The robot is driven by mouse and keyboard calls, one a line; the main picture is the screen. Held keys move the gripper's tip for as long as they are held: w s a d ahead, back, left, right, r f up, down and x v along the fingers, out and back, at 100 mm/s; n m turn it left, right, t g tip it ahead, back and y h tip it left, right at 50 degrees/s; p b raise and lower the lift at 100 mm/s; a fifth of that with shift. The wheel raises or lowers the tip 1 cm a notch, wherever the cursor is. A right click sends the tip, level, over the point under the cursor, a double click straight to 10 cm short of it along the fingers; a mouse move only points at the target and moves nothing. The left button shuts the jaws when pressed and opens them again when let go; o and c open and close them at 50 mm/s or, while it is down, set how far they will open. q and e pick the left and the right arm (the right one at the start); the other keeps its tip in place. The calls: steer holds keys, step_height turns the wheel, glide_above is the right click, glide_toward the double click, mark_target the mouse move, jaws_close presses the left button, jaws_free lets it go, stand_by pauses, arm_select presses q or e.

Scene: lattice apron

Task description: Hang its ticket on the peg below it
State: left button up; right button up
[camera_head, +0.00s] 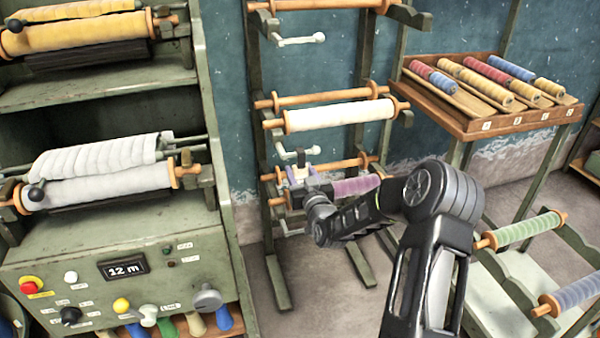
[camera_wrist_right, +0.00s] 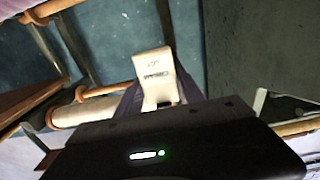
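My right gripper (camera_head: 299,176) is in front of the middle rack, at the left part of the purple roll (camera_head: 355,187). In the right wrist view a cream ticket (camera_wrist_right: 157,76) with small dark print stands up from the gripper's front edge, seemingly held; the fingertips are mostly hidden. Pale pegs stick out below the rolls: one near the top (camera_head: 300,40), one under the cream roll (camera_head: 340,115) at the rack's middle (camera_head: 290,153), and one low (camera_head: 292,228), partly hidden by my gripper. Ticket and low peg look apart. My left gripper is not in view.
A green machine (camera_head: 110,240) with grey and yellow rolls and a "12 m" display stands at left. A wooden tray (camera_head: 455,115) of small coloured rolls is at upper right. A lower stand holds a green roll (camera_head: 525,230) and a blue roll (camera_head: 575,295).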

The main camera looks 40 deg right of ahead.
steer(key=o, duration=0.4)
steer(key=shift+o, duration=0.2)
steer(key=v, duration=0.7)
steer(key=shift+s+a+b, duration=0.15)
steer(key=shift+s+b, duration=0.2)
steer(key=shift+s, duration=0.05)
